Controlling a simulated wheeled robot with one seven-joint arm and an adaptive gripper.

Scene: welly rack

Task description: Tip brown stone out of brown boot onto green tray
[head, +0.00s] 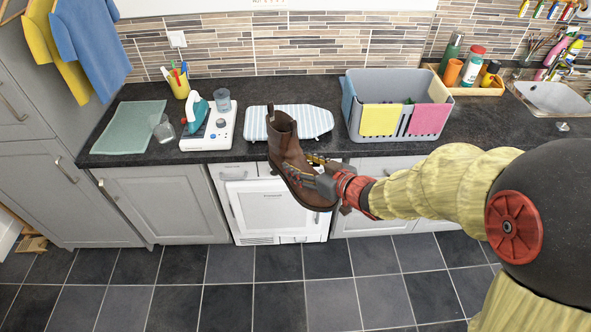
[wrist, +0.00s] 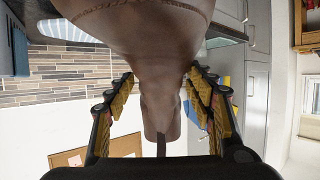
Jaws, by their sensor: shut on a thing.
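The brown boot (head: 286,150) hangs in the air in front of the counter, its shaft up and leaning a little left, its toe down and to the right. My gripper (head: 318,174) is shut on the boot. In the wrist view, the fingers (wrist: 160,95) sit on either side of the boot's brown leather (wrist: 150,45). The brown stone is not visible; the boot's inside is hidden. A flat, pale green, see-through piece (head: 128,122), apparently the green tray, lies on the counter at the left, apart from the boot.
On the dark counter stand a clear glass (head: 163,128), a white base with a teal iron (head: 196,116), a yellow pen cup (head: 179,84), a striped board (head: 308,122) and a grey tub (head: 362,92) with cloths. A sink (head: 553,96) is at the right. The tiled floor is clear.

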